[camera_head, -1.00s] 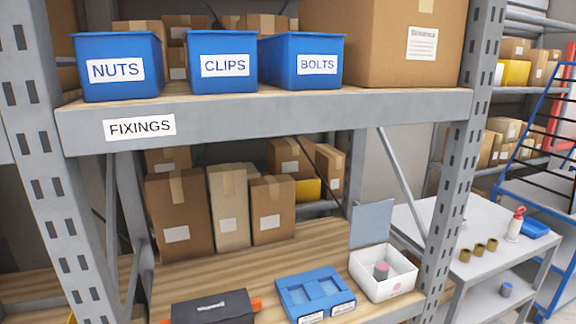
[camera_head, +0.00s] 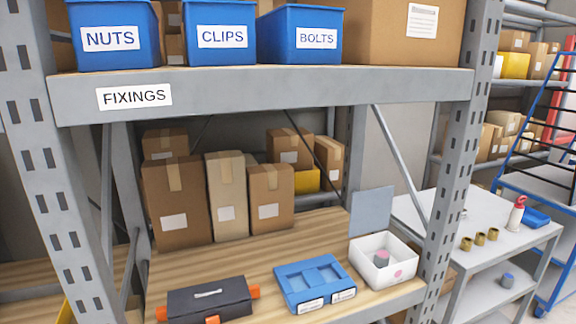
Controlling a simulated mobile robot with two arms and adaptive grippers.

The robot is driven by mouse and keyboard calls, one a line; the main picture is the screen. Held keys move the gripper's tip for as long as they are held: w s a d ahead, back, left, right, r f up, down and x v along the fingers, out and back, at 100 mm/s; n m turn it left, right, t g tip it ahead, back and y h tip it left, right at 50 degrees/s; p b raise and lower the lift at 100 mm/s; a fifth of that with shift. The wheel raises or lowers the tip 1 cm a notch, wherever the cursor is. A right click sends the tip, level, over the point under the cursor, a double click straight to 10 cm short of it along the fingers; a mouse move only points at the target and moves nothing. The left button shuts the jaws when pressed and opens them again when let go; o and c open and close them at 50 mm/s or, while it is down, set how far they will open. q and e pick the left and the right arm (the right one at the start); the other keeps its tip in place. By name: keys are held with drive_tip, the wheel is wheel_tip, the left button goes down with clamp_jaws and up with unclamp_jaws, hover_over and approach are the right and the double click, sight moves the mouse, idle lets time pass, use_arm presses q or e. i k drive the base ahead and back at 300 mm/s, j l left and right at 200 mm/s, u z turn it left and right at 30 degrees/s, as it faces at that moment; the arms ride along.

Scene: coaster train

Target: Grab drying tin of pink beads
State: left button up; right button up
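A small grey tin with a pinkish top (camera_head: 381,258) stands inside an open white box (camera_head: 388,272) on the lower wooden shelf, at the right end near the rack post. The tin's lower part is hidden by the box wall. Another small tin, grey and blue (camera_head: 507,280), stands on the lower shelf of the trolley at the right. Neither of my grippers is in view.
A blue case (camera_head: 313,280) and a dark toolbox with orange ends (camera_head: 210,299) lie left of the white box. The rack post (camera_head: 455,170) and FIXINGS beam (camera_head: 300,92) frame the shelf. Brown cartons (camera_head: 175,200) stand behind. The trolley top (camera_head: 495,243) holds several small brass-coloured cylinders.

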sight(382, 258)
drive_tip(key=i+z, duration=0.3)
drive_tip(key=i, duration=0.15)
drive_tip(key=i+j+z, duration=0.25)
drive_tip(key=i, duration=0.15)
drive_tip(key=i+l, duration=0.05)
drive_tip(key=l, duration=0.05)
